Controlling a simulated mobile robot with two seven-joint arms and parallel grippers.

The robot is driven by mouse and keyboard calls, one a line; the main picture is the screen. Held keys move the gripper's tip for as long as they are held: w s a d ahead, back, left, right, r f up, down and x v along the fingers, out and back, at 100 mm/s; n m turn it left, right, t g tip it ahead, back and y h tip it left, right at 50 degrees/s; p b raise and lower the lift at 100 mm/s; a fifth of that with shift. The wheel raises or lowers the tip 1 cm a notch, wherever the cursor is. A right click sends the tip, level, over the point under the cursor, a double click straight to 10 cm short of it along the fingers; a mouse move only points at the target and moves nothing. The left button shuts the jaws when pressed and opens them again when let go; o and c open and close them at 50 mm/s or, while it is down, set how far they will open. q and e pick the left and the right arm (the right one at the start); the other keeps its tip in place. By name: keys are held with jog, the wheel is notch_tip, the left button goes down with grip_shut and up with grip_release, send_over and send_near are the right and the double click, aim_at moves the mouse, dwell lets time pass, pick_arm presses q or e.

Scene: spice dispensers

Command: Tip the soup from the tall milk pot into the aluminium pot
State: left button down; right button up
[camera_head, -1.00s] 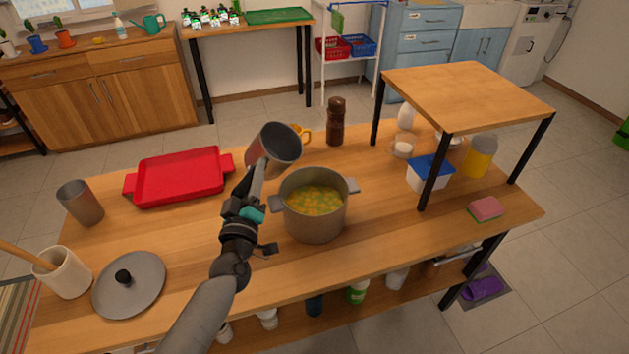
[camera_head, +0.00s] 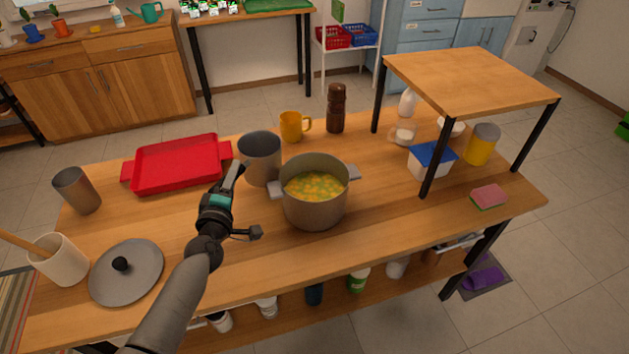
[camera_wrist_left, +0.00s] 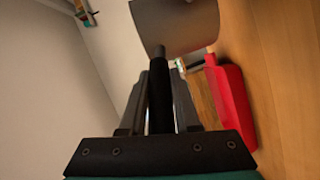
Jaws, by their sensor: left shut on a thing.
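The tall milk pot (camera_head: 260,158) is grey and roughly upright, just left of and behind the aluminium pot, at or very near the table top. My left gripper (camera_head: 236,178) is shut on its dark handle, which shows in the left wrist view (camera_wrist_left: 160,95) between the fingers. The pot's wall (camera_wrist_left: 178,24) is at the top of that view. The aluminium pot (camera_head: 316,208) stands on the table with two side handles and holds yellow-green soup (camera_head: 315,187). The inside of the milk pot is not clearly visible. My right gripper is not in view.
A red tray (camera_head: 178,164) lies to the left, with a grey cup (camera_head: 76,190) beyond it. A pot lid (camera_head: 126,272) and a utensil crock (camera_head: 60,260) are front left. A yellow mug (camera_head: 293,126) and pepper mill (camera_head: 336,108) stand behind. A raised shelf (camera_head: 468,80) is right.

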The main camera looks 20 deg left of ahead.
pick_arm(q)
jog(key=shift+w+a+f+n+b, duration=0.15)
jog(key=shift+f+b, duration=0.15)
jog(key=shift+f, duration=0.2)
jog(key=shift+s+a+f+n+b, duration=0.15)
jog(key=shift+f+b, duration=0.15)
jog(key=shift+f, duration=0.15)
notch_tip(320, 180, up, 5)
jog(key=p, duration=0.5)
